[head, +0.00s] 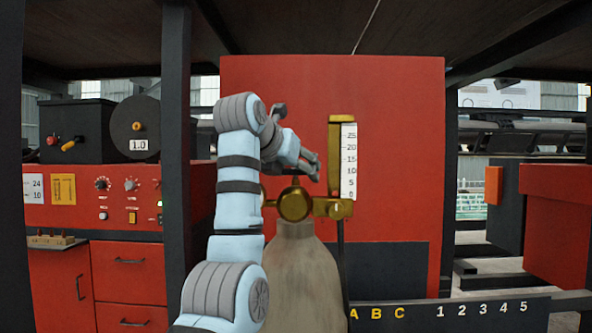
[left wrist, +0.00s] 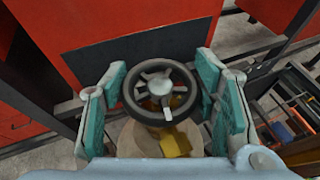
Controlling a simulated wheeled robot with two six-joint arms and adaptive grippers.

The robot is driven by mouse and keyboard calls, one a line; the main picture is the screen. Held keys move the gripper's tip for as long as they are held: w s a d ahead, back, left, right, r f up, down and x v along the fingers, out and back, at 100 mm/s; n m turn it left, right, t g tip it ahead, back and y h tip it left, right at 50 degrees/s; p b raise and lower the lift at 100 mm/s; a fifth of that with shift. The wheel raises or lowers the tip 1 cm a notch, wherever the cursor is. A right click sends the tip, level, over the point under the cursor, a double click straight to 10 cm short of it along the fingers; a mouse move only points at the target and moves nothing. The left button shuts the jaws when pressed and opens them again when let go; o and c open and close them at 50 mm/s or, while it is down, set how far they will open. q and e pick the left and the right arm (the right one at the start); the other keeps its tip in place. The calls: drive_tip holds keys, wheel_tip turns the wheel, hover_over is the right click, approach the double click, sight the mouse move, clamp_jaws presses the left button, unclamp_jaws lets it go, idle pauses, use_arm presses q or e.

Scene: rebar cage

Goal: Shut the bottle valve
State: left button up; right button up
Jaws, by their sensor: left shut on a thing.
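The grey-tan gas bottle (head: 300,275) stands upright in front of a red cabinet in the head view. A brass valve body (head: 294,204) sits on its neck. In the left wrist view the black valve handwheel (left wrist: 132,92), with metal spokes and hub, lies between the green-padded fingers of my left gripper (left wrist: 160,82). The fingers are closed on the wheel's rim from both sides. The bottle's shoulder (left wrist: 126,138) shows below the wheel. In the head view my left gripper (head: 308,160) is just above the valve, and I cannot make out the handwheel there. My right gripper is not in view.
A brass gauge with a white 0–25 scale (head: 348,165) stands right of the valve. The red cabinet (head: 395,130) is close behind. A dark post (head: 176,120) rises at left. A dark rail marked A B C and 1–5 (head: 430,312) runs low at right.

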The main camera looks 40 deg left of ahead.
use_arm(q)
drive_tip(key=shift+f+m+h, duration=0.1)
drive_tip(key=shift+m+h, duration=0.3)
drive_tip(key=shift+h, duration=0.1)
drive_tip(key=shift+m+h+p, duration=0.35)
drive_tip(key=shift+m+h, duration=0.55)
drive_tip(key=shift+h, duration=0.2)
drive_tip(key=shift+m+h+p, duration=0.6)
drive_tip(key=shift+m+h, duration=0.3)
drive_tip(key=shift+h, duration=0.1)
drive_tip(key=m+h+p, duration=0.2)
drive_tip(key=p, duration=0.1)
drive_tip(key=m+g+h+p, duration=0.1)
drive_tip(key=m+h+p, duration=0.1)
drive_tip(key=p, duration=0.1)
drive_tip(key=m+g+h+p, duration=0.1)
drive_tip(key=h+p, duration=0.1)
drive_tip(key=p, duration=0.2)
drive_tip(key=shift+d+r+m, duration=0.1)
drive_tip(key=shift+r+m, duration=0.15)
drive_tip(key=shift+m, duration=0.15)
drive_tip(key=shift+f+m+g+h+p, duration=0.25)
drive_tip(key=shift+m+g+h+p, duration=0.15)
drive_tip(key=shift+h+p, duration=0.35)
drive_tip(key=o, duration=0.9)
drive_tip(key=shift+d, duration=0.1)
drive_tip(key=shift+o, duration=1.3)
drive_tip(key=shift+w, duration=0.1)
drive_tip(key=shift+w+d+y, duration=0.1)
drive_tip(key=shift+y, duration=0.15)
